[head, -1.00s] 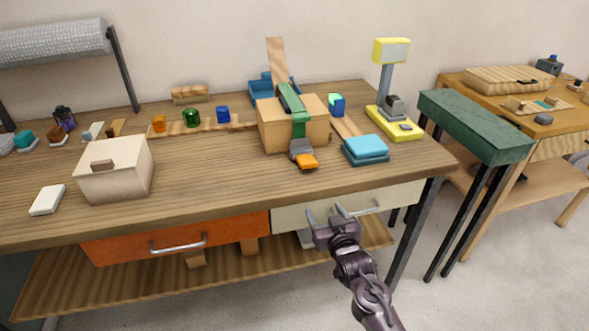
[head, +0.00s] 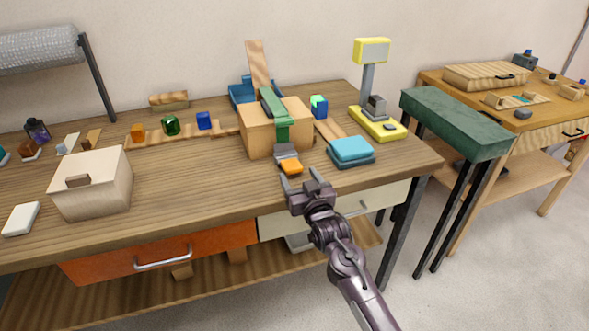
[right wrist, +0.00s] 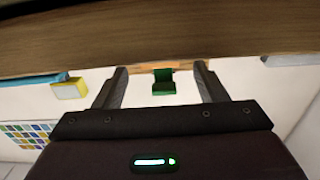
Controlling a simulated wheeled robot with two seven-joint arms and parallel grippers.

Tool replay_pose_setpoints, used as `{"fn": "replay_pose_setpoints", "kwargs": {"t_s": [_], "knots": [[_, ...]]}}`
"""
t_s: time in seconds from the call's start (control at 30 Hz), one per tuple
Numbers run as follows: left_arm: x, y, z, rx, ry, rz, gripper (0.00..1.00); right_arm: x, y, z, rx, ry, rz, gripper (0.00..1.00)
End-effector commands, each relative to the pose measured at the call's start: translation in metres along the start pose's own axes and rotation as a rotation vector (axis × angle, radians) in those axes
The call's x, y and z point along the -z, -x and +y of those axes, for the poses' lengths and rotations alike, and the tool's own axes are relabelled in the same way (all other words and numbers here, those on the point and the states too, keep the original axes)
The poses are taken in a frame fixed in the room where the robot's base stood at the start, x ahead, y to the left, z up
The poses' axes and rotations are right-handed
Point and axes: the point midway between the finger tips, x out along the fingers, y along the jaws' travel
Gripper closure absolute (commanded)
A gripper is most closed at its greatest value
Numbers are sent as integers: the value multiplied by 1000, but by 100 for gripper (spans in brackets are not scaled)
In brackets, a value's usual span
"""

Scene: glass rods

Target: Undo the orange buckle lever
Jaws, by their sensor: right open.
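The orange buckle lever (head: 291,167) lies at the front of a grey buckle (head: 286,151), low on the front of a cardboard-coloured box (head: 257,135). A green strap (head: 272,103) runs over the box down to the buckle. My right gripper (head: 301,178) is open and empty, at the table's front edge, just in front of the lever and slightly right of it. In the right wrist view its two fingers (right wrist: 161,72) are apart, with a green piece, apparently strap, between them; the lever cannot be made out there. My left gripper is not in view.
A blue stacked block (head: 350,150) lies right of the buckle, beside a yellow scale-like stand (head: 378,124). A cream box (head: 92,183) stands at the left. The wooden tabletop (head: 190,178) between it and the buckle is clear. Drawers (head: 165,250) sit under the front edge.

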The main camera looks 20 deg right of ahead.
Motion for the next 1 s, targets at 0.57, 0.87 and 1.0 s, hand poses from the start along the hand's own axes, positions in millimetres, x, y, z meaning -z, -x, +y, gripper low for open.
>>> {"fn": "replay_pose_setpoints", "kwargs": {"t_s": [0.57, 0.87, 1.0], "knots": [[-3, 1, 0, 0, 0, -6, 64, 0, -38, 0, 0, 1, -1, 35], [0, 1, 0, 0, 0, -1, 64, 0, -38, 0, 0, 0, -1, 67], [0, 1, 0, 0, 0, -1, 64, 0, -38, 0, 0, 0, -2, 79]]}}
